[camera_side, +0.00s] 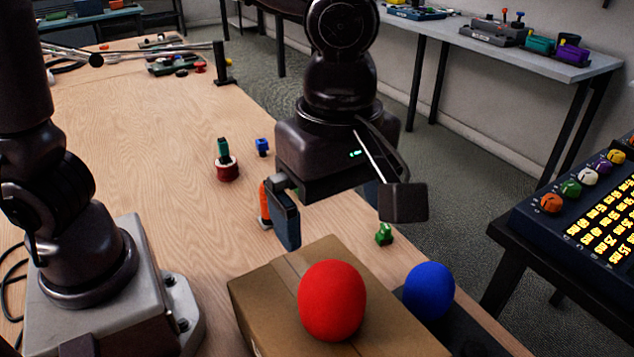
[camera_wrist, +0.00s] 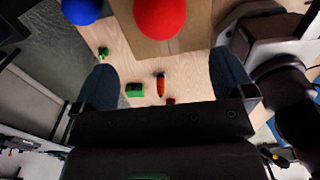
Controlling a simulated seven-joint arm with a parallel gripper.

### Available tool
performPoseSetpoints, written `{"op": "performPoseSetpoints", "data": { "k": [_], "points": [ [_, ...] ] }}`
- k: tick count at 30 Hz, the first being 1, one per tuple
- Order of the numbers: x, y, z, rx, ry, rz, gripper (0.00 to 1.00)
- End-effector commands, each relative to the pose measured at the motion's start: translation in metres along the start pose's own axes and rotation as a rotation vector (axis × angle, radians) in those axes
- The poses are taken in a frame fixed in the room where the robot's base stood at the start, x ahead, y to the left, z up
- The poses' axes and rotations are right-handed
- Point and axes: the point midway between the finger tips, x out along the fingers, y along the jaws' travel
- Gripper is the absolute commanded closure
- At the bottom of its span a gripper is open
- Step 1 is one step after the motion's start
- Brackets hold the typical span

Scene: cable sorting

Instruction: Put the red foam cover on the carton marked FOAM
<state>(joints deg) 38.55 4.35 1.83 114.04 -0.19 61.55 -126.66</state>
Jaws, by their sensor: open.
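The red foam cover (camera_side: 332,301) is a round red ball shape resting on top of a brown carton (camera_side: 262,296) in the side view. It also shows at the top of the wrist view (camera_wrist: 160,17), on the carton (camera_wrist: 197,32). No FOAM marking is readable on the carton faces in view. My gripper (camera_side: 328,215) is open and empty, above the table just behind the carton. Its two fingers (camera_wrist: 165,82) are spread wide in the wrist view, with the red cover beyond them and not touched. The far finger is mostly hidden in the side view.
A blue foam ball (camera_side: 429,290) sits right of the carton on a dark surface (camera_side: 470,330). A small green connector (camera_side: 384,234), a red spool with a green piece (camera_side: 227,168), a blue piece (camera_side: 262,147) and an orange item (camera_side: 264,205) stand on the table. The table's left middle is clear.

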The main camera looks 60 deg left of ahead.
Motion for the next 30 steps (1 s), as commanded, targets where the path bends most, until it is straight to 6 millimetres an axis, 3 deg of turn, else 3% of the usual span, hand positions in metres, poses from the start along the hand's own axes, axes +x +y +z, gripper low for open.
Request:
{"op": "performPoseSetpoints", "data": {
  "k": [5, 8, 14, 21, 25, 30],
  "points": [
    [-0.005, 0.001, -0.007, 0.036, -0.008, 0.011, 0.00],
    [-0.015, 0.002, -0.027, 0.146, -0.028, 0.047, 0.00],
    [-0.040, -0.007, -0.090, 0.552, -0.028, 0.189, 0.00],
    [-0.054, -0.035, -0.156, 1.076, 0.130, 0.350, 0.00],
    [-0.055, -0.051, -0.179, 1.307, 0.252, 0.386, 0.00],
    [-0.054, -0.063, -0.194, 1.487, 0.361, 0.389, 0.00]
  ]
}}
